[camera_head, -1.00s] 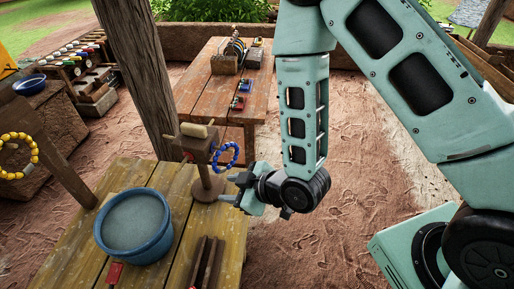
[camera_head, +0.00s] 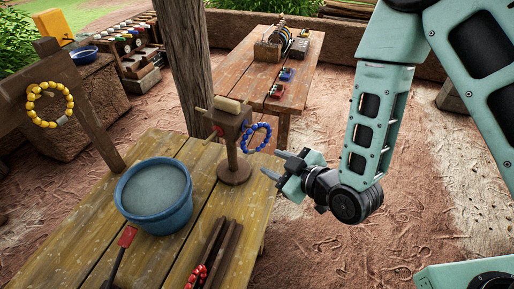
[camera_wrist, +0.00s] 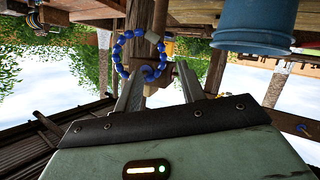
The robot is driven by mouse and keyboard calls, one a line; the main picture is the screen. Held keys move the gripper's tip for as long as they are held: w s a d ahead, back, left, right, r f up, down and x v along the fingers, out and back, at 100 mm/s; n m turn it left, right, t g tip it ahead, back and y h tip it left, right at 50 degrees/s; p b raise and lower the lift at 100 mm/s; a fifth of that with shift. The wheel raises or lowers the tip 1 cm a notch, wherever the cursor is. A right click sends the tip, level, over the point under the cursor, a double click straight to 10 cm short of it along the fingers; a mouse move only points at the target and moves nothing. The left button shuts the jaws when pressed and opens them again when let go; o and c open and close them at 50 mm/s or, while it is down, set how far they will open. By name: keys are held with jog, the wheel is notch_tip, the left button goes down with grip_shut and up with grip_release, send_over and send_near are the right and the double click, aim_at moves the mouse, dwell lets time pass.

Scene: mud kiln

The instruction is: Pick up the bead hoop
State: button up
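A blue bead hoop (camera_head: 257,138) hangs on the right side of a wooden stand (camera_head: 235,165) on the near table. My gripper (camera_head: 270,163) is just below and right of this hoop, its fingers spread and pointing left toward the stand. In the wrist view the blue hoop (camera_wrist: 117,53) shows ahead, around and above the tips of my open gripper (camera_wrist: 158,68); nothing is held. Whether a finger touches the hoop cannot be told. A second bead hoop, yellow with a grey piece (camera_head: 42,88), hangs on a wooden post at the left, away from my gripper.
A blue tub (camera_head: 150,213) with grey contents stands on the near table (camera_head: 70,240), left of the stand. A red-ended tool (camera_head: 127,237) and a wooden rack (camera_head: 222,258) lie in front. A thick post (camera_head: 188,70) rises behind. A second table (camera_head: 235,58) stands farther back.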

aim_at(247, 152)
jog(key=b+x, duration=0.6)
jog(key=shift+w+a, duration=0.1)
jog(key=shift+a, duration=0.1)
jog(key=shift+x, duration=3.1)
grip_shut()
